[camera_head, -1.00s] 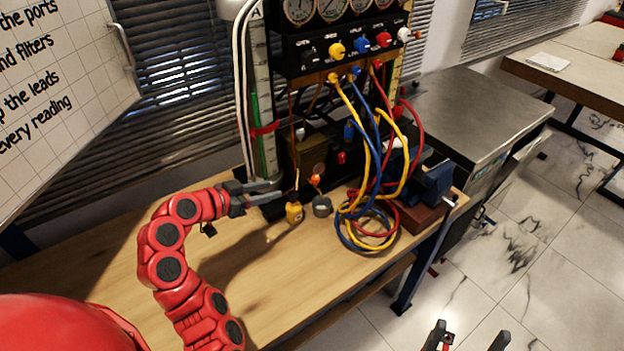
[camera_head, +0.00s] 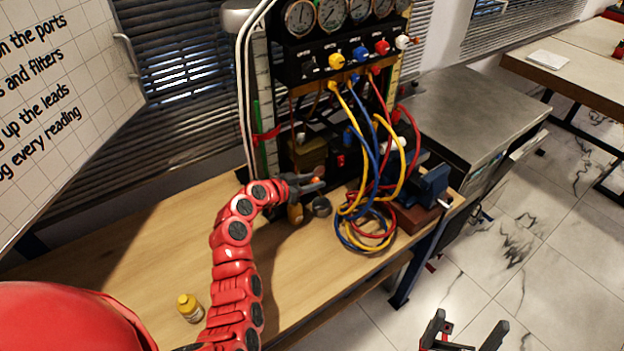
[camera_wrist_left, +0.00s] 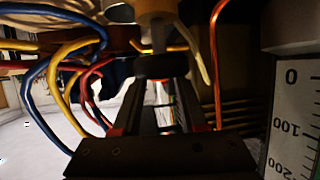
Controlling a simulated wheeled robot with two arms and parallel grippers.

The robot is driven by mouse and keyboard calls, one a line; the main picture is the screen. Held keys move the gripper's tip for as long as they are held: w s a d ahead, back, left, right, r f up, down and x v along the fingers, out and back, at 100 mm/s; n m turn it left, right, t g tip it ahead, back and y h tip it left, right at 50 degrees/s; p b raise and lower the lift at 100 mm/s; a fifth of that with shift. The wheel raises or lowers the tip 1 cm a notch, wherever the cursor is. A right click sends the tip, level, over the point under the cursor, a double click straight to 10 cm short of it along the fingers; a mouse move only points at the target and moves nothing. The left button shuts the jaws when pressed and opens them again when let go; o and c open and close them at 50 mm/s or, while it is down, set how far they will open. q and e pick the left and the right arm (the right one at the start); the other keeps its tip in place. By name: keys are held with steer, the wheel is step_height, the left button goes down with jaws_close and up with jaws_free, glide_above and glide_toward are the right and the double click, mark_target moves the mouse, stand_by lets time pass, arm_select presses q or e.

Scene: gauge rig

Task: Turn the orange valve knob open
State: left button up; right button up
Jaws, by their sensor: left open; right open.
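The orange valve knob (camera_head: 317,180) shows as a small orange spot low in front of the gauge rig, partly hidden by my left gripper. My left gripper (camera_head: 312,185) is open, with its fingertips right at the knob in the head view; I cannot tell whether they touch it. In the left wrist view the open fingers (camera_wrist_left: 158,105) point toward a dark part with a pale, yellowish piece above it. No orange knob is clear there. My right gripper (camera_head: 466,335) is open and empty at the bottom right, over the floor.
Yellow, blue and red hoses (camera_head: 365,215) hang and coil right of my left gripper. A yellow bottle (camera_head: 189,307) stands on the bench (camera_head: 150,250). A blue vise (camera_head: 430,185) is at right.

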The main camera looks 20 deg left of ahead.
arm_select(q)
jaws_close()
